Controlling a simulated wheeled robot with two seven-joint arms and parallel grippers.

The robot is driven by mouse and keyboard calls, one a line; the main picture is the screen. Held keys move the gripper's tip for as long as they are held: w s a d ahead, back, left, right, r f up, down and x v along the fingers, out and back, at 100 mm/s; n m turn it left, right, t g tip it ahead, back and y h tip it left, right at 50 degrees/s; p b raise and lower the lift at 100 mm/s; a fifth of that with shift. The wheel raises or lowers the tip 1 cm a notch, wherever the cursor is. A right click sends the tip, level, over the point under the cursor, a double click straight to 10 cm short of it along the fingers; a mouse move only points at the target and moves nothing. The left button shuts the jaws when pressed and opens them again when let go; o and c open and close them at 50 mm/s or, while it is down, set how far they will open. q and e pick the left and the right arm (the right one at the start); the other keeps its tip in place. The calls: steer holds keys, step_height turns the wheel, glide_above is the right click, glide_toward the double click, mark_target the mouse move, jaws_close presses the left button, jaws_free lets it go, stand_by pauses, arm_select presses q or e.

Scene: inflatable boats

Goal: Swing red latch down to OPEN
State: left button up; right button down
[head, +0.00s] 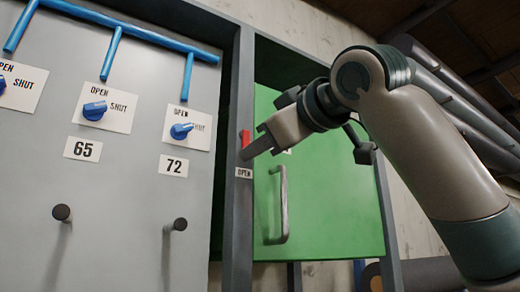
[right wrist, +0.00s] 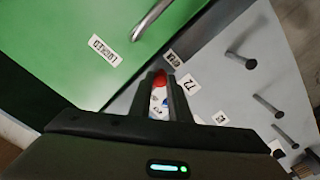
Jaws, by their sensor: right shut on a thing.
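The red latch (head: 245,137) is on the grey post at the left edge of the green door (head: 340,205). Its visible red part stands upright above an OPEN label (head: 244,172); the rest is hidden behind my fingers. My right gripper (head: 247,150) comes in from the right and is shut on the latch. In the right wrist view the red latch (right wrist: 160,80) shows between the two fingers (right wrist: 161,92), with the OPEN label (right wrist: 172,58) just beyond. My left gripper is not in view.
The green door has a vertical metal handle (head: 283,205). To the left, a grey panel (head: 110,235) carries blue knobs, plates numbered 65 and 72, and dark pegs (head: 62,213). Blue pipes (head: 130,30) run along its top. Grey pipes lie behind my right arm.

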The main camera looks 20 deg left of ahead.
stand_by(0.3)
steer(key=c, duration=1.7)
jaws_free()
steer(key=shift+o, duration=0.2)
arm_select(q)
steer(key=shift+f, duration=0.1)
arm_select(e)
steer(key=shift+s+d, duration=0.1)
